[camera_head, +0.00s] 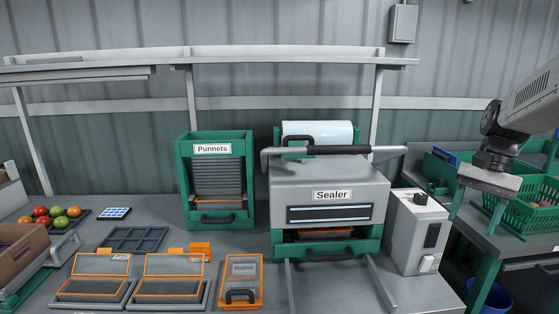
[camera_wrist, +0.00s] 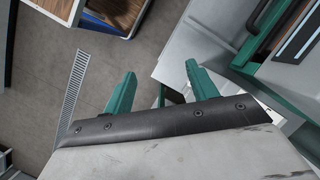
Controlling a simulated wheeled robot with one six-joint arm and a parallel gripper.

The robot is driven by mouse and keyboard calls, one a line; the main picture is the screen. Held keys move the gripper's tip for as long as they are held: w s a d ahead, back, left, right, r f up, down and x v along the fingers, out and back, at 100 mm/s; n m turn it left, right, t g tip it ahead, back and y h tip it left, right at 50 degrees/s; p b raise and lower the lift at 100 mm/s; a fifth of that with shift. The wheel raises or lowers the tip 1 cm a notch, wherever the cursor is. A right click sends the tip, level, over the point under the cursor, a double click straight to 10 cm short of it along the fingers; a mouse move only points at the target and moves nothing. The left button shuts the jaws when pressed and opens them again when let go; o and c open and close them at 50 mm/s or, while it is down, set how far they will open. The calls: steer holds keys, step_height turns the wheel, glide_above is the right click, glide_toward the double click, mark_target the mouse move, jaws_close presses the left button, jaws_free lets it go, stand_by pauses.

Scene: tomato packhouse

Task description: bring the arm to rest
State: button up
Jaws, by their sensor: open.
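My gripper (camera_head: 476,211) is raised at the right of the head view, to the right of the sealer and in front of the green crates. Its two green fingers point down and stand well apart. In the wrist view, my gripper (camera_wrist: 161,70) is open with nothing between the fingers. The floor and the edge of a grey bench show beyond them. My arm comes in from the right edge of the head view, and part of it is out of frame.
The grey sealer (camera_head: 335,187) and its control box (camera_head: 408,245) stand left of my gripper. A green crate (camera_head: 508,205) sits on the right-hand table. The punnet dispenser (camera_head: 182,180), trays and tomatoes are farther left. A blue bin (camera_head: 494,297) stands below.

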steer(key=s+a+n+t+h, duration=0.1)
steer(key=s+a+n, duration=0.3)
steer(key=s+a, duration=0.4)
steer(key=s+a+n+t+h, duration=0.2)
steer(key=s+a+n, duration=0.3)
steer(key=s, duration=0.9)
steer(key=a, duration=0.3)
steer(key=shift+s+f+t, duration=0.15)
steer(key=shift+s+t, duration=0.15)
steer(key=shift+s, duration=0.05)
